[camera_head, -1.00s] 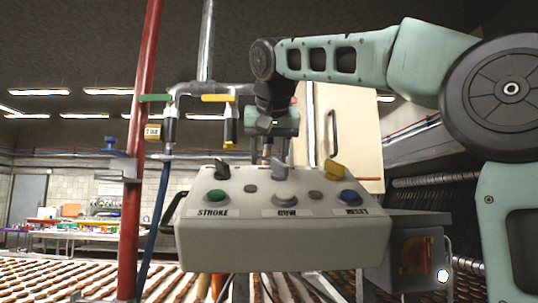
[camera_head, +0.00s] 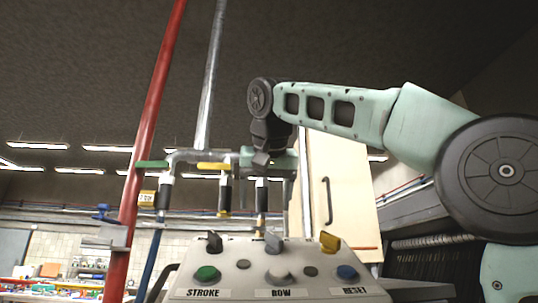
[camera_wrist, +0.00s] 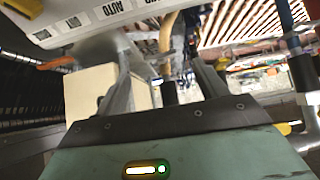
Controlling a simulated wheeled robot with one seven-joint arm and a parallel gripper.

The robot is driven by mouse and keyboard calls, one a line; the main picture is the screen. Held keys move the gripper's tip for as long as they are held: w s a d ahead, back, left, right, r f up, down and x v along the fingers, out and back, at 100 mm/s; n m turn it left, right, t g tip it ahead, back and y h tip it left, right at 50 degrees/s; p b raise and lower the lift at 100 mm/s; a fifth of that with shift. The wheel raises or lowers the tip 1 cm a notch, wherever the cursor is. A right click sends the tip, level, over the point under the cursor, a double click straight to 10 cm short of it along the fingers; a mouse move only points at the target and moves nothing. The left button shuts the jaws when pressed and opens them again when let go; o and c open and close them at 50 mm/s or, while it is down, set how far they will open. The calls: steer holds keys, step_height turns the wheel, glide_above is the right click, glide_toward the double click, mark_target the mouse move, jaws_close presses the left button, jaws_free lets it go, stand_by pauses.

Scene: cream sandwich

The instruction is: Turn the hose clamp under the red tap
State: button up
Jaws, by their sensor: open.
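The pipe row in the head view has a green tap handle (camera_head: 152,164) and a yellow tap handle (camera_head: 214,166). I cannot make out the red tap; my wrist covers the place right of the yellow one. Below my wrist hangs a dark pipe end (camera_head: 262,192) with a brass-coloured length under it. I cannot pick out the hose clamp there. My gripper (camera_wrist: 160,62) is open, its two fingers apart in the wrist view. A dark cylindrical piece (camera_wrist: 168,92) shows between the fingers; I cannot tell whether they touch it.
A control box (camera_head: 283,265) with buttons and switches stands in front, below the pipes. A red vertical pipe (camera_head: 150,110) and a blue hose (camera_head: 150,262) are at left. A cream cabinet (camera_head: 338,190) stands behind at right.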

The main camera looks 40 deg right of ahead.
steer(key=p+v, duration=0.2)
steer(key=v, duration=0.9)
stand_by(0.3)
